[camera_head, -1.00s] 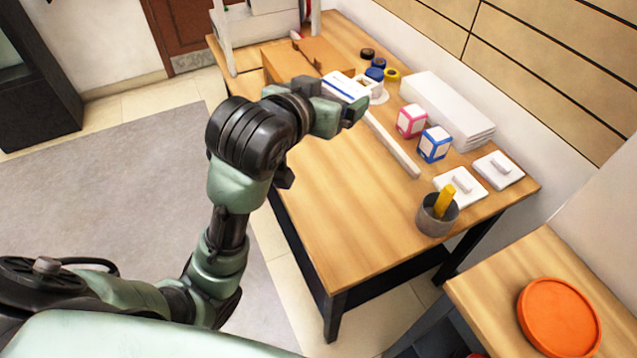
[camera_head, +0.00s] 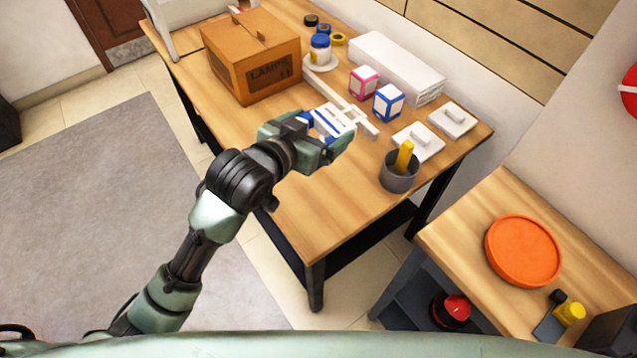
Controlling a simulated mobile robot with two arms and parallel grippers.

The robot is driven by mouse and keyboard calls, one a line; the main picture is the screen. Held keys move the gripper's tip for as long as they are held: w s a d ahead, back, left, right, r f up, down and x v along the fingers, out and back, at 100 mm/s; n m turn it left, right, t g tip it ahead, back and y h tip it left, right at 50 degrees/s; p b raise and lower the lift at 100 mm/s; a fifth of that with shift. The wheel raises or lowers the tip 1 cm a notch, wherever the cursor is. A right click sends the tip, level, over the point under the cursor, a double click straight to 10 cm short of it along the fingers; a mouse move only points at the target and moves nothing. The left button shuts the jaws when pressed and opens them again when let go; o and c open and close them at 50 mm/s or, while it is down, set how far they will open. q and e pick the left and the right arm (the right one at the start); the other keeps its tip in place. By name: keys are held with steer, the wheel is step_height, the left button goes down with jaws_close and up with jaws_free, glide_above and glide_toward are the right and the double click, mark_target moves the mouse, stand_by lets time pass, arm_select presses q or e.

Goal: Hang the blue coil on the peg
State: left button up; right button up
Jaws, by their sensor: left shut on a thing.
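My left gripper (camera_head: 328,138) is over the middle of the wooden table, shut on a white object with blue stripes (camera_head: 336,121). Its fingers hide part of that object, and its exact shape is unclear. A small blue ring-shaped roll (camera_head: 324,29) lies at the back of the table, between a black roll (camera_head: 311,20) and a yellow roll (camera_head: 338,40). I cannot tell whether this blue roll is the coil. I cannot make out a peg for certain. My right gripper is not in view.
A cardboard box (camera_head: 237,72) stands left of the blue-lidded jar (camera_head: 320,48). Pink (camera_head: 364,83) and blue (camera_head: 388,102) boxes, white plates (camera_head: 418,143) and a grey cup (camera_head: 399,175) stand to the right. The table's near part is clear. An orange disc (camera_head: 523,250) lies on the right-hand counter.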

arm_select(q)
glide_above(319, 190)
step_height(319, 190, down, 17)
steer(key=shift+r+b, duration=0.2)
steer(key=shift+b, duration=0.1)
steer(key=shift+f+p, duration=0.45)
steer(key=shift+f, duration=0.5)
steer(key=shift+f, duration=0.15)
steer(key=o, duration=1.4)
steer(key=shift+c, duration=0.2)
steer(key=shift+f+b, duration=0.2)
steer(key=shift+b, duration=0.5)
steer(key=v, duration=0.8)
steer(key=shift+w+r, duration=0.1)
steer(key=shift+r, duration=0.2)
